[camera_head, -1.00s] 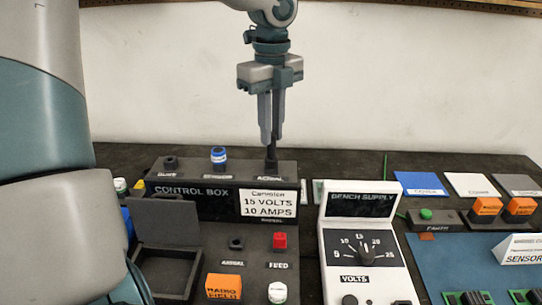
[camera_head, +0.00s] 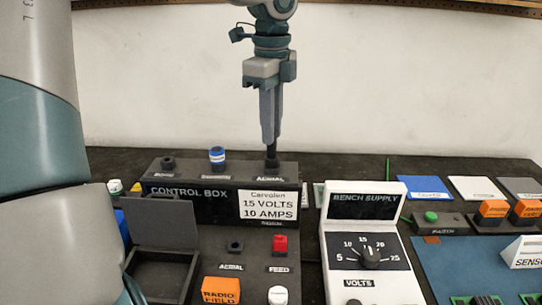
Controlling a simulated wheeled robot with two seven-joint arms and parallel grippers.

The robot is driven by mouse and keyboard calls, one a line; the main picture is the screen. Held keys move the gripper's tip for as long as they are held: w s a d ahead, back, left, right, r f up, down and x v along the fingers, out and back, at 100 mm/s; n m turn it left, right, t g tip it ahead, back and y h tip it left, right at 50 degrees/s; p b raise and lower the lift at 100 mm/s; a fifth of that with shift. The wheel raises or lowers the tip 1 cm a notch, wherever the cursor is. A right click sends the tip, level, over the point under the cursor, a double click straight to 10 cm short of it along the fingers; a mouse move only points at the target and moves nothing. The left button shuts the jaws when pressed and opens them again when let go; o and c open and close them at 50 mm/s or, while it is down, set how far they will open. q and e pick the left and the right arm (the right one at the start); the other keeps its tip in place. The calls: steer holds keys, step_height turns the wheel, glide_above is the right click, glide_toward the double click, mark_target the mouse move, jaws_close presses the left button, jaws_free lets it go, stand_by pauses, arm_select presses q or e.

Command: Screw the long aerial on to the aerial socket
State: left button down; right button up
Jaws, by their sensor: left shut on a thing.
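My left gripper (camera_head: 269,138) points straight down over the back of the control box (camera_head: 160,192). It is shut on the long aerial (camera_head: 271,153), a dark upright rod. Most of the rod is hidden by the fingers; only its lower end shows below the fingertips. That end meets the dark aerial socket (camera_head: 271,165) above the AERIAL label on the box top. I cannot tell how far it is threaded in. My right gripper is not in view.
A blue-and-white cap (camera_head: 217,155) and a black socket (camera_head: 168,163) stand left of the aerial. The bench supply (camera_head: 365,248) is in front, to the right. An open black tray (camera_head: 160,268) and an orange block (camera_head: 220,290) are at front left. Coloured cards lie at right.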

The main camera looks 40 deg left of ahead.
arm_select(q)
steer(key=shift+n+b, duration=0.5)
steer(key=shift+n, duration=0.4)
steer(key=shift+n+b, duration=0.35)
steer(key=shift+n, duration=0.75)
steer(key=shift+b, duration=0.3)
steer(key=shift+n, duration=0.4)
steer(key=shift+r, duration=0.1)
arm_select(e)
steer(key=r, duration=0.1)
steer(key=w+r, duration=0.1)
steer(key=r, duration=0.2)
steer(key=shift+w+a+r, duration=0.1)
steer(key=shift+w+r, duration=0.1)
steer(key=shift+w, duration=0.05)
